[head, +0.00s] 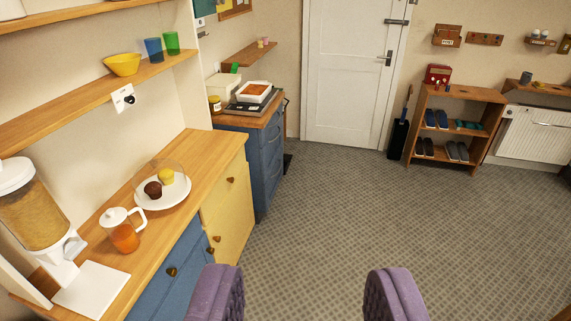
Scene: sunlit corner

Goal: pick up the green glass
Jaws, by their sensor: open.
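The green glass (172,43) stands upright on a wooden wall shelf (95,102) at the upper left of the head view. A blue glass (153,50) stands close on its left, and a yellow bowl (122,65) sits further left on the same shelf. My gripper (305,300) shows at the bottom edge as two purple padded fingers, wide apart, with only floor between them. It is open and empty, far from the green glass, below and to the right of it.
Below the shelf, a counter (205,150) holds a domed plate with cupcakes (168,192), a teapot (122,232) and a cereal dispenser (40,215). A higher shelf (70,14) runs above. A shoe rack (455,125) stands by the door (350,75). The carpet (340,200) is clear.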

